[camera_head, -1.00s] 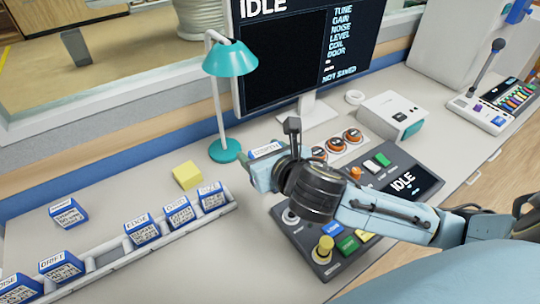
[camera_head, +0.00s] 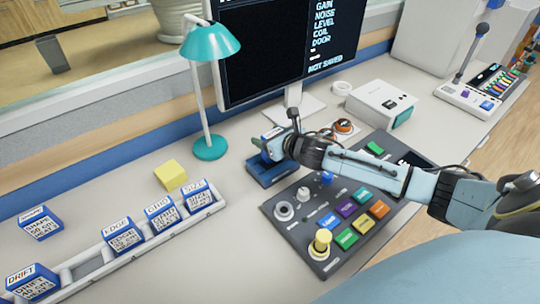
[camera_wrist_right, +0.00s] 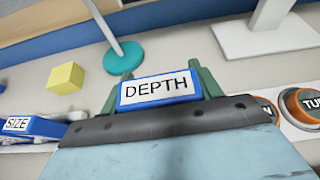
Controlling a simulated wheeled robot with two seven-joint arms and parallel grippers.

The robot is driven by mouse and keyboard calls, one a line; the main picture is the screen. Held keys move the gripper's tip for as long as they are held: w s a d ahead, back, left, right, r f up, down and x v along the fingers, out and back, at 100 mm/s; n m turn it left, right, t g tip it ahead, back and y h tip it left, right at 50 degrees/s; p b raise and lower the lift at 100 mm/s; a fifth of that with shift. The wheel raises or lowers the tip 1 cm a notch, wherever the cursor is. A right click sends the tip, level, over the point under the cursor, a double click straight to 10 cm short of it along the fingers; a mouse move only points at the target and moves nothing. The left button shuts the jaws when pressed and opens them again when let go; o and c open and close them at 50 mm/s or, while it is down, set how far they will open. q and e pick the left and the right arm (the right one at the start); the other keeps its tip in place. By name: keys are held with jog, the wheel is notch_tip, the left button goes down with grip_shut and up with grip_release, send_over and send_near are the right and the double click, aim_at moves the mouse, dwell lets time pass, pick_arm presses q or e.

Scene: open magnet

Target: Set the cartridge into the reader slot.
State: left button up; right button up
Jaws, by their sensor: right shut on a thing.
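My right gripper (camera_head: 272,146) is shut on the blue DEPTH cartridge (camera_head: 271,132), whose white label faces up between the green fingers in the right wrist view (camera_wrist_right: 156,89). A blue block (camera_head: 270,172), which looks like the reader, sits on the desk directly below and in front of the gripper, left of the button console. Its slot is hidden by the gripper, so I cannot tell whether the cartridge touches it or is inside it. My left gripper is not in view.
A white rack (camera_head: 130,262) with several blue cartridges runs along the left front. A loose cartridge (camera_head: 40,222) lies behind it. A yellow block (camera_head: 170,175) and teal lamp (camera_head: 208,148) stand left of the gripper. The console (camera_head: 300,240) and orange knobs (camera_head: 344,126) are to its right.

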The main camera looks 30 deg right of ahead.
jog(key=shift+f, duration=0.7)
notch_tip(320, 180, down, 3)
jog(key=shift+f+b, duration=0.2)
jog(key=shift+b, duration=0.45)
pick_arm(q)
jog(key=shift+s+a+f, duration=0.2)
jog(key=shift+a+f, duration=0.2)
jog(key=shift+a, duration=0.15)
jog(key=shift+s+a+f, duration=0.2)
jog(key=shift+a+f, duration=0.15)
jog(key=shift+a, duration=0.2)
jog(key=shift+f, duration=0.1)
pick_arm(e)
jog(key=shift+f, duration=0.1)
jog(key=o, duration=1)
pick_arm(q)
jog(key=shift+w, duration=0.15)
pick_arm(e)
jog(key=shift+o, duration=0.2)
